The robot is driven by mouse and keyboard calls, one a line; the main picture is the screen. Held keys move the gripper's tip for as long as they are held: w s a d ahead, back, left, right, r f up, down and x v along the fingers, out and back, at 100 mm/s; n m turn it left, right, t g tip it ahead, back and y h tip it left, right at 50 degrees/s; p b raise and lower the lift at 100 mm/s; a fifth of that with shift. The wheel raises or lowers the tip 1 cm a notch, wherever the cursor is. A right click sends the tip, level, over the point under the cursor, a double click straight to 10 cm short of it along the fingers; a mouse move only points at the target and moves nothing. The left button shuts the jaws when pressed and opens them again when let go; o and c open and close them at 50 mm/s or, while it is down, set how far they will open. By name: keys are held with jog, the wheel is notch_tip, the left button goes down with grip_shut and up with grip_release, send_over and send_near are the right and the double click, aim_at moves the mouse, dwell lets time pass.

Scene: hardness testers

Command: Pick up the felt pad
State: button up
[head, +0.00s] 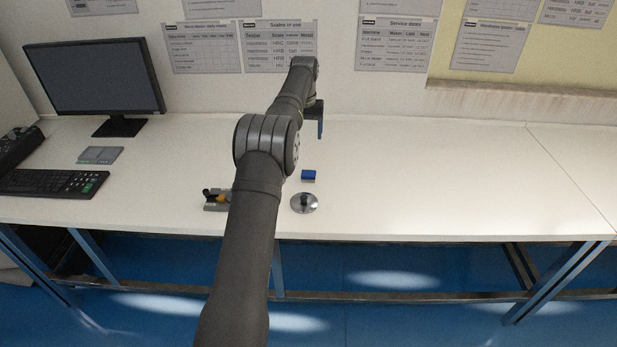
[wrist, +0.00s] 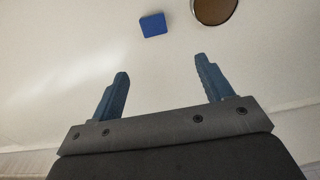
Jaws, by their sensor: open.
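The felt pad looks like a small blue block (head: 308,175) lying on the white table, just right of my arm in the head view. In the wrist view the blue pad (wrist: 153,24) lies at the top, beyond the fingertips and roughly between their lines. My gripper (wrist: 161,68) is open and empty, with its two blue-grey fingers apart. In the head view my gripper (head: 320,128) is partly hidden by my arm and is farther back than the pad. The fingers do not touch the pad.
A round metal disc (head: 304,203) with a dark knob stands just in front of the pad; a round object (wrist: 214,10) shows in the wrist view. A small grey and yellow device (head: 217,199) is left of my arm. Monitor (head: 93,78) and keyboard (head: 50,183) stand left. The right tabletop is clear.

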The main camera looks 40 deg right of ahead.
jog(key=s+r, duration=0.1)
send_over(309, 173)
jog(key=f, duration=1.1)
jog(key=shift+a+f, duration=0.25)
jog(key=shift+f, duration=0.1)
jog(key=shift+d+f, duration=0.15)
jog(key=shift+f, duration=2.5)
jog(key=c, duration=1.1)
jog(key=shift+r, duration=0.15)
jog(key=shift+r, duration=0.25)
notch_tip(309, 173, up, 4)
jog(key=shift+w+f, duration=0.1)
jog(key=shift+f, duration=0.05)
jog(key=s+r, duration=0.2)
jog(key=s, duration=0.2)
jog(key=s+d+r, duration=0.1)
jog(key=s+r, duration=0.1)
jog(key=s, duration=0.1)
jog(key=s+r, duration=0.2)
jog(key=s, duration=0.2)
jog(key=shift+s+d+r, duration=0.3)
jog(key=shift+s+d, duration=0.05)
